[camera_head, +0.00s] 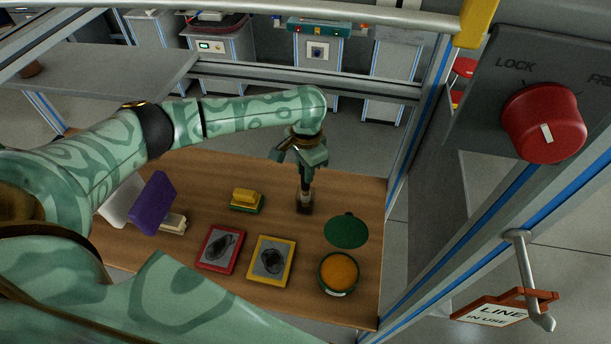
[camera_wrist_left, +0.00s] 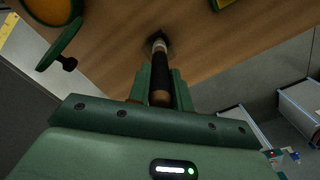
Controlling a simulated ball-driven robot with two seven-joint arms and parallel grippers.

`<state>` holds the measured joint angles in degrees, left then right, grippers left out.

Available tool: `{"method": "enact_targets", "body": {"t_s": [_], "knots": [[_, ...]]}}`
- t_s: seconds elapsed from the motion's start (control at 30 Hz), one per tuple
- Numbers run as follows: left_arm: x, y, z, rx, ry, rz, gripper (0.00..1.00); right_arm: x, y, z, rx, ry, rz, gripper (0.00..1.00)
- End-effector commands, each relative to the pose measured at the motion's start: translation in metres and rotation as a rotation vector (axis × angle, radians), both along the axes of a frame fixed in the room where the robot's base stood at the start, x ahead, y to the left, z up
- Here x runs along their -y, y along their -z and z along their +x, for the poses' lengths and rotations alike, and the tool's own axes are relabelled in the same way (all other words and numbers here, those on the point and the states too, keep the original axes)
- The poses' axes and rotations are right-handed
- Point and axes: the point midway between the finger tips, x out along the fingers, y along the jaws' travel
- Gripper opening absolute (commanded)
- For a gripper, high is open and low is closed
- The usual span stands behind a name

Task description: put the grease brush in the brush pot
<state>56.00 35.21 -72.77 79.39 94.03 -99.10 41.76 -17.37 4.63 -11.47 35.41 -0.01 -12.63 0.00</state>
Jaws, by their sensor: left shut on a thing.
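The grease brush (camera_wrist_left: 160,75) has a dark handle with a brown end, a pale metal collar and dark bristles. My left gripper (camera_head: 306,172) is shut on its handle. The brush also shows in the head view (camera_head: 305,197), pointing down, its dark lower end at or just above the wooden table. In the left wrist view, my left gripper (camera_wrist_left: 160,90) has one finger on each side of the handle. I cannot make out a brush pot in either view; a dark patch at the brush's lower end may be bristles or shadow. My right gripper is not in view.
The wooden table (camera_head: 350,195) bears an open tin of orange grease (camera_head: 339,272), a green lid (camera_head: 346,231), red (camera_head: 220,249) and yellow (camera_head: 269,262) framed trays, a yellow-green block (camera_head: 246,200) and a purple panel (camera_head: 155,203). A metal frame post (camera_head: 422,115) stands at the right.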

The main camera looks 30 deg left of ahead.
Motion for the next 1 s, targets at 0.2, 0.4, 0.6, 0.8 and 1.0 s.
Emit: {"method": "enact_targets", "body": {"t_s": [0.2,0.4,0.6,0.8,1.0], "knots": [[-0.001,0.018,0.000,0.000,0.000,0.001,0.00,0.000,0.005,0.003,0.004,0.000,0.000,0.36],[-0.001,0.017,-0.001,-0.001,0.001,0.002,0.42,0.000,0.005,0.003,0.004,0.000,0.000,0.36],[0.000,0.017,0.000,0.000,0.001,0.001,0.42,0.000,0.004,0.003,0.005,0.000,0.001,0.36],[0.000,-0.002,0.001,0.004,0.002,0.000,0.42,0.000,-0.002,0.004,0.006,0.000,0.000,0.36],[0.000,-0.050,0.002,0.004,0.001,0.000,0.42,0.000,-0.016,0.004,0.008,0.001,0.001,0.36]]}}
